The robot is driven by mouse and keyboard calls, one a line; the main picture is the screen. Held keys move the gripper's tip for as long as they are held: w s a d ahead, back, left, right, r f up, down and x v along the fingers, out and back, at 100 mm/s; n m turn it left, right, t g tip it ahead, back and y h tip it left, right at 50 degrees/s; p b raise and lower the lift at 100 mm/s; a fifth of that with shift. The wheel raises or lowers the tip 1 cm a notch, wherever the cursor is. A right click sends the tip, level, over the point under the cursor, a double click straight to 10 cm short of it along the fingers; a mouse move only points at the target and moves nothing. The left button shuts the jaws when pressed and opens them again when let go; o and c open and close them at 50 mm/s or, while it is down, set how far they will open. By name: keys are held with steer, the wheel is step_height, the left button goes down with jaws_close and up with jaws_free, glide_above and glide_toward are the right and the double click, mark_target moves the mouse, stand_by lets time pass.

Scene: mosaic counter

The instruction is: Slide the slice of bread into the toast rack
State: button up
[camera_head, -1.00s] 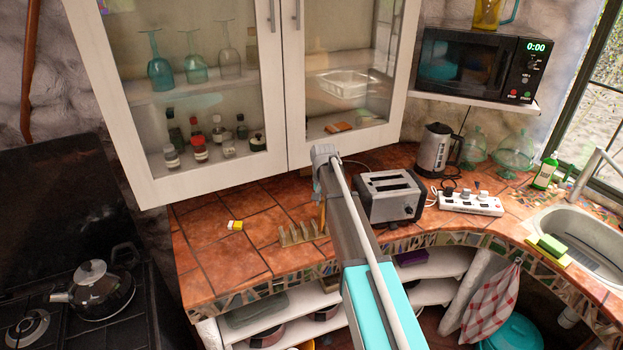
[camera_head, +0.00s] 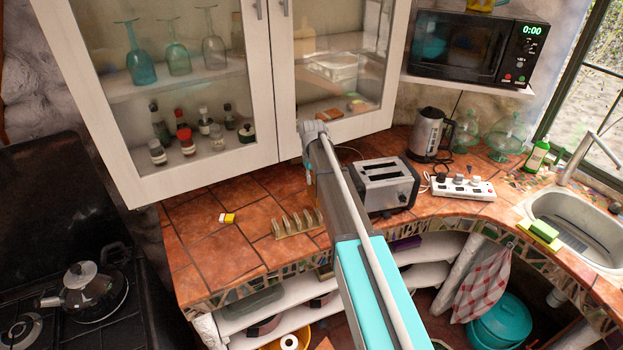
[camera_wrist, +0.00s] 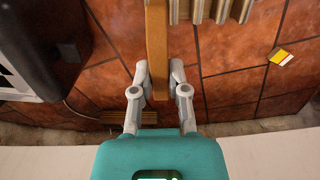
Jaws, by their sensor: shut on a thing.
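In the wrist view, the slice of bread (camera_wrist: 157,45) shows edge-on as a narrow brown strip. My gripper (camera_wrist: 158,72) is shut on it, one finger on each side. The toast rack (camera_wrist: 210,10) is just right of the slice at the top of that view, its pale upright dividers roughly parallel to the slice. In the head view the rack (camera_head: 297,223) stands on the tiled counter, left of my arm. My arm mostly hides the gripper and slice there. I cannot tell how high the slice is above the counter.
A toaster (camera_head: 386,184) stands close on the right of my arm and fills the left of the wrist view (camera_wrist: 35,50). A small yellow-and-white item (camera_head: 227,218) lies left of the rack. Wall cabinets (camera_head: 200,175) overhang the back. The counter (camera_head: 205,250) left of the rack is mostly clear.

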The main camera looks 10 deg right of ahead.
mark_target(312, 198)
steer(key=shift+s+a+f, duration=0.1)
steer(key=shift+f, duration=0.05)
steer(key=shift+f+b, duration=0.15)
steer(key=shift+b, duration=0.2)
steer(key=shift+f+b, duration=1.95)
steer(key=shift+f, duration=0.05)
steer(key=shift+f+b, duration=2.3)
stand_by(0.8)
steer(key=o, duration=0.5)
steer(key=shift+o, duration=0.4)
stand_by(0.4)
steer(key=o, duration=0.5)
